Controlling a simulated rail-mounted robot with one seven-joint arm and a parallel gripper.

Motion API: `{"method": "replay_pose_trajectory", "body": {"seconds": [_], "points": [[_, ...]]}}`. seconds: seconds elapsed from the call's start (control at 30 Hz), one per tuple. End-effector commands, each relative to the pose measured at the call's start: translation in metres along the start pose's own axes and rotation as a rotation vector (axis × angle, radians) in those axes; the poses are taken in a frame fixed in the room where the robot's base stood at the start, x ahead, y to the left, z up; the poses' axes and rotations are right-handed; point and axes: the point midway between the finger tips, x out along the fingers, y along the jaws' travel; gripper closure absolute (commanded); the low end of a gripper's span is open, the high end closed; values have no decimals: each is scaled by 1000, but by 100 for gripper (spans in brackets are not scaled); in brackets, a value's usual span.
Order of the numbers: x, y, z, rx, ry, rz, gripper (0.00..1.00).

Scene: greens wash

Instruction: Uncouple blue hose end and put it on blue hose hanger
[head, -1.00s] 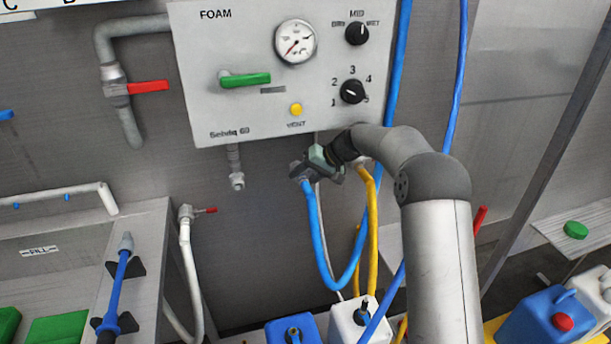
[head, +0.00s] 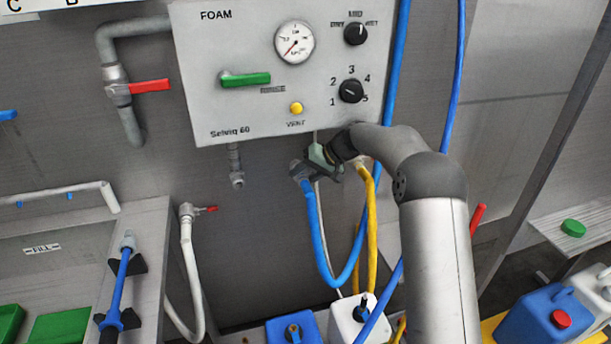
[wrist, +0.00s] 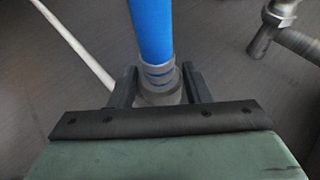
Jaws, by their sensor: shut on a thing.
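My gripper (head: 303,172) is below the foam panel, shut on the grey end fitting of the blue hose (head: 318,235). In the wrist view the blue hose (wrist: 151,30) runs up out of frame from its grey hose end (wrist: 158,82), which sits between the two dark fingers. In the head view the hose hangs down from the gripper in a loop.
The foam panel (head: 225,110) is just above my gripper. A yellow hose (head: 371,215) hangs close on the right. Blue (head: 290,328) and white (head: 347,318) canisters stand below. A red-handled pipe valve (head: 150,86) and a white hose (head: 188,260) are at left.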

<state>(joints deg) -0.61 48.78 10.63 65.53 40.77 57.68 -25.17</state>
Motion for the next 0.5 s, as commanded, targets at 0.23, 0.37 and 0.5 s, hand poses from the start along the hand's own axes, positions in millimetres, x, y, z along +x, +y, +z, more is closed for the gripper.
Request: {"method": "replay_pose_trajectory", "body": {"seconds": [0.23,0.37,0.5], "points": [[-10,-12,1,-22,20,-6,87],[-12,-10,6,-20,20,-5,93],[-13,-10,12,-18,17,-6,93]]}}
